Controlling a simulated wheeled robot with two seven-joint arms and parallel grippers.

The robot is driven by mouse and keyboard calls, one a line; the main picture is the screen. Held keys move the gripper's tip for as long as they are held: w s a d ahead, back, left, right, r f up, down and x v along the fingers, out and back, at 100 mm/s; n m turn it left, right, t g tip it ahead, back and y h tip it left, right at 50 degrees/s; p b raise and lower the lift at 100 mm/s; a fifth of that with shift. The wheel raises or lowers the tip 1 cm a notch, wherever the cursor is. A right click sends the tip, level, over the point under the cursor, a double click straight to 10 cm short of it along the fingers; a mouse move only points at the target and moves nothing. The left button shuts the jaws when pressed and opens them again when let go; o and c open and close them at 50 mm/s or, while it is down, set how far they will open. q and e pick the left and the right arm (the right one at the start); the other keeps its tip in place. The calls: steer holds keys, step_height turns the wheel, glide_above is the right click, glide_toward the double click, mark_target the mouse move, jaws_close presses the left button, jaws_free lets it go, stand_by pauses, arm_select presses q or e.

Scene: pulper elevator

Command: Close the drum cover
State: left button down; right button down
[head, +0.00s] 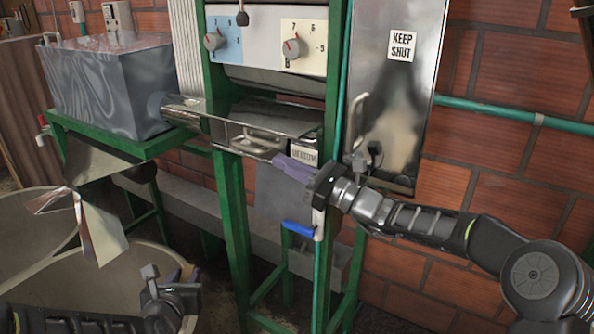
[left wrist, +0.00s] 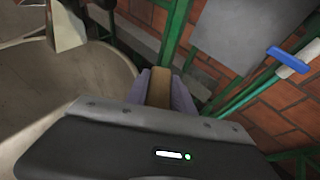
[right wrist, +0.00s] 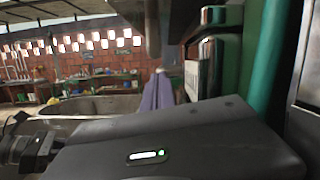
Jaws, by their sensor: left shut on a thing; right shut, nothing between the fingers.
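A shiny metal cover (head: 275,121) with a bar handle (head: 264,139) lies in the green frame below the dial panel; it appears to be the drum cover. A small label (head: 304,152) sits at its front right corner. I cannot tell whether it is fully closed. My right gripper (head: 284,163) is shut and empty, its purple fingers at the cover's front edge, just below the handle. I cannot tell if they touch it. The right wrist view shows the fingers (right wrist: 158,92) together. My left gripper (head: 187,273) is low, beside the vat, shut on a tan block (left wrist: 159,87).
A tall metal door (head: 392,90) marked KEEP SHUT stands right of the frame. A grey metal box (head: 108,85) is at left, above a bladed metal chute (head: 98,205) and round vats (head: 140,262). A grey plate (head: 285,198) and blue-ended handle (head: 298,229) hang below the cover.

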arm_select(q)
steer(key=shift+s+r, duration=0.1)
steer(key=shift+r, duration=0.35)
arm_select(e)
steer(key=shift+s+r, duration=0.1)
steer(key=shift+r, duration=0.65)
